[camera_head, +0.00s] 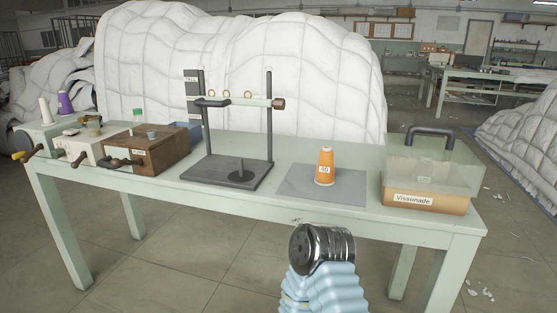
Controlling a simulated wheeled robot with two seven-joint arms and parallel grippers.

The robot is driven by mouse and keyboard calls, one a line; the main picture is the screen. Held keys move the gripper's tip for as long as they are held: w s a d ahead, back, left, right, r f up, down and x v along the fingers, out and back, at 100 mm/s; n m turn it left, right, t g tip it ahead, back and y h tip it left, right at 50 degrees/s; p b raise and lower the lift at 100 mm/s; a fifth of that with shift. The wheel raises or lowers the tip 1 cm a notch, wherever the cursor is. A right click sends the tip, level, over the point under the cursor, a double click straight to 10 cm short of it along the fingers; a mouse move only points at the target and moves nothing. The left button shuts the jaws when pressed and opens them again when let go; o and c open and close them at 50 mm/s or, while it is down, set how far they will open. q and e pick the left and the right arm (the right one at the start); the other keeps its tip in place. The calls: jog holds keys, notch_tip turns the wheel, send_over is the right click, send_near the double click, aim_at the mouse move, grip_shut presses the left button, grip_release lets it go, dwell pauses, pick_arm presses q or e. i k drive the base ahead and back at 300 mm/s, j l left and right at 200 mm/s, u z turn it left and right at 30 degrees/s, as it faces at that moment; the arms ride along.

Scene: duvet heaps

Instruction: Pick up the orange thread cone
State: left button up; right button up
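The orange thread cone (325,170) stands upright on a flat grey mat (347,194) on the right half of the pale green table (260,206). It has a small white label on its front, with what looks like a number, and a lighter top. Nothing touches the cone apart from the mat. Neither of my grippers can be made out in the head view.
A black metal stand (225,184) is left of the cone. A clear-topped box with a dark handle (433,132) is to its right. A wooden box (153,152) and other items crowd the left end. White quilted heaps (300,55) rise behind.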

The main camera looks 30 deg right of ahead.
aim_at(325, 172)
jog(key=z, duration=1.3)
